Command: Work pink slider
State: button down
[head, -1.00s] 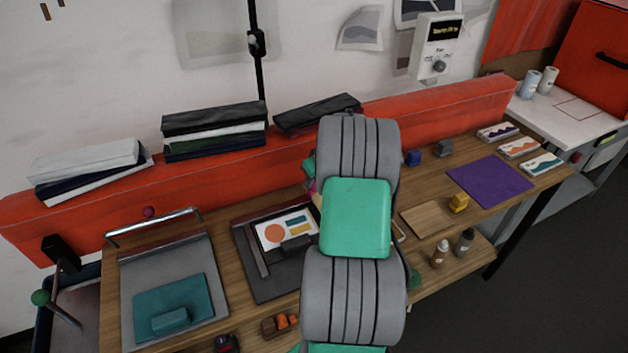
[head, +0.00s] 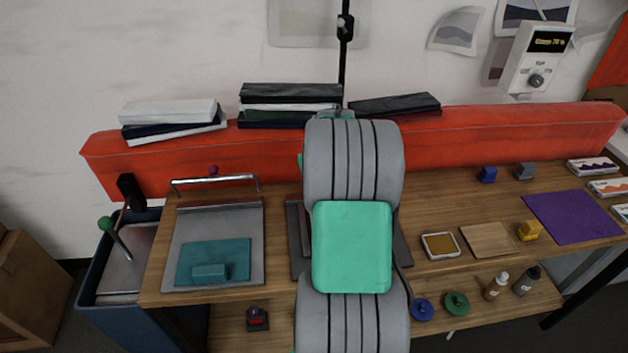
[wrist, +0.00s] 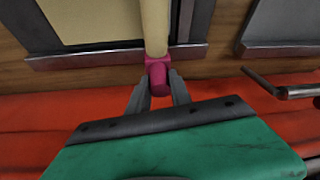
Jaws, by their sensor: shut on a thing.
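The pink slider (wrist: 158,76) sits at the near end of a cream bar (wrist: 155,24) in the wrist view. My gripper (wrist: 159,84) is closed around it, one grey finger on each side. The cream bar extends up the picture over a framed pale plate (wrist: 90,18) with a dark metal edge. In the head view, my arm covers the slider, the gripper and most of the dark frame (head: 296,240) on the wooden bench.
A grey plate (head: 254,255) with a teal pad and metal handle (head: 215,181) lies left of my arm. A red ledge (head: 500,122) with stacked folders runs behind. Right of my arm are a tan pad (head: 440,245), small blocks and a purple sheet (head: 572,215).

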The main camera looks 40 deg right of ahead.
jog(key=c, duration=1.2)
grip_release()
jog(key=shift+a, duration=0.1)
jog(key=shift+o, duration=0.2)
jog(key=shift+r, duration=0.15)
jog(key=b+v, duration=0.1)
jog(key=v, duration=0.6)
jog(key=shift+r, duration=0.25)
